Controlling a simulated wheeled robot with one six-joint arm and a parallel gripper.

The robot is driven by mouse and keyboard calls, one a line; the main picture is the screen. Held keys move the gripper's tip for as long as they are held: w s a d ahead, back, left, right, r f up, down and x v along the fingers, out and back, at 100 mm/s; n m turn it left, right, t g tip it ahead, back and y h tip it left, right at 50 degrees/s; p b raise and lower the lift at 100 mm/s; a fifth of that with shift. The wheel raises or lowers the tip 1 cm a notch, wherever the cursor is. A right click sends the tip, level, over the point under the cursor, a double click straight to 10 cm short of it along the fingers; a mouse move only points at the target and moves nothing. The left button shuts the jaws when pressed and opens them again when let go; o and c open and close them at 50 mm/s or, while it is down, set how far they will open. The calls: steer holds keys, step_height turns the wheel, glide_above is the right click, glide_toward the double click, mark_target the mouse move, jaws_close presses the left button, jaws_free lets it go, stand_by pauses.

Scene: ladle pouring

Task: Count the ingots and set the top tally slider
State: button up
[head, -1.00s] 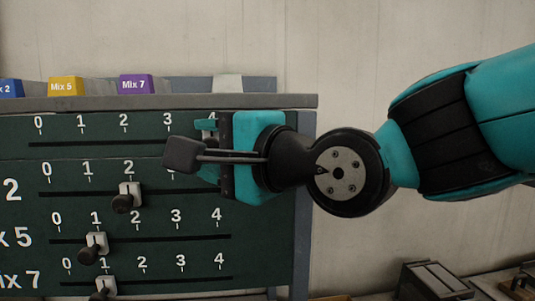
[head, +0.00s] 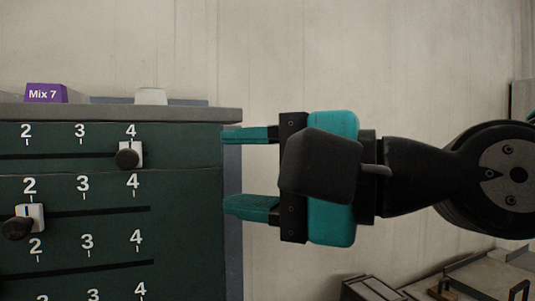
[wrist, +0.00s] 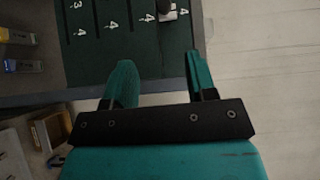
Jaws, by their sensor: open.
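The dark green tally board (head: 190,220) fills the left of the head view, with several slotted rows numbered up to 4. The top tally slider (head: 128,155), a pale block with a black knob, sits at 4 on the top row. It also shows at the top of the wrist view (wrist: 168,10). The second-row slider (head: 25,222) is at 2. My gripper (head: 248,170) is open and empty, to the right of the top slider and apart from it, its fingers pointing left by the board's right edge. No ingots can be made out for certain.
Plain wall lies to the right. Grey box-like items (head: 370,289) are low at the right.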

steer(key=p+v, duration=0.2)
steer(key=shift+a+r+p, duration=0.1)
steer(key=shift+r+p, duration=0.05)
steer(key=shift+p, duration=0.2)
